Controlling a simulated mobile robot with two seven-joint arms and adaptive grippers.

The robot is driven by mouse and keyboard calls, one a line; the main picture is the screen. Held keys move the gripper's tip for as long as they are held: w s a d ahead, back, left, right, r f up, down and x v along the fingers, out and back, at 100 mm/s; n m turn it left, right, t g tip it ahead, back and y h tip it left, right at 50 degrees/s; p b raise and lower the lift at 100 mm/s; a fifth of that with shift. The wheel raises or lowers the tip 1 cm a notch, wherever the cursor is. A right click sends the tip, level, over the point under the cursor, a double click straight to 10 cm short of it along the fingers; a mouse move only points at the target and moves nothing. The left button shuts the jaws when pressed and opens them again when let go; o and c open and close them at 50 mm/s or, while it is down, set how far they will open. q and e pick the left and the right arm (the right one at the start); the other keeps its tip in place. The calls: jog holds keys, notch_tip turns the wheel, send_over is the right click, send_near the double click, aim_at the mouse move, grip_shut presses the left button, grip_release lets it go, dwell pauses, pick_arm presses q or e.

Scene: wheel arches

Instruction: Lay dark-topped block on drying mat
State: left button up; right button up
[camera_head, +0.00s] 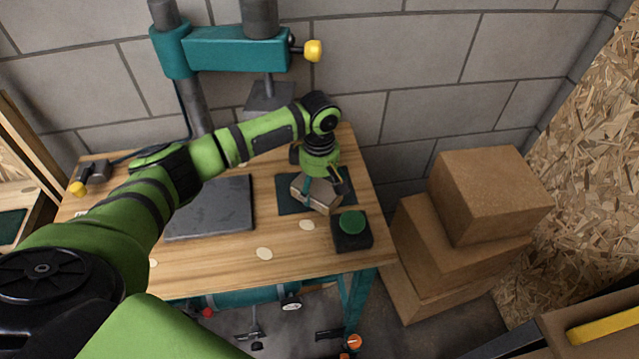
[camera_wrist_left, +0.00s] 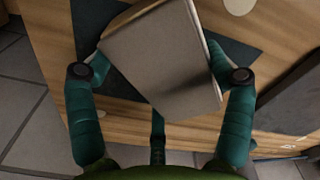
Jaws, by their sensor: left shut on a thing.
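My left gripper (camera_head: 322,190) is shut on a block (camera_head: 316,195) with a grey-brown face and a paler wooden edge. In the left wrist view the block (camera_wrist_left: 160,58) sits tilted between the two teal fingers (camera_wrist_left: 160,75). It is over a thin dark green mat (camera_head: 287,202), which it partly covers. The mat also shows around the block in the left wrist view (camera_wrist_left: 88,28). I cannot tell whether the block touches it. My right gripper is not in view.
A black box with a green button (camera_head: 351,231) stands close to the right of the block. A dark grey slab (camera_head: 212,207) lies to the left. Pale ovals (camera_head: 264,254) dot the wooden bench (camera_head: 215,270). Cardboard boxes (camera_head: 490,195) are stacked beyond the bench's right edge.

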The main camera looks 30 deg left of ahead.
aim_at(319, 183)
pick_arm(q)
jog(key=shift+f, duration=0.15)
jog(key=o, duration=1.1)
jog(key=shift+o, duration=0.2)
notch_tip(319, 183, up, 12)
jog(key=shift+r+b, duration=0.2)
jog(key=shift+b, duration=0.2)
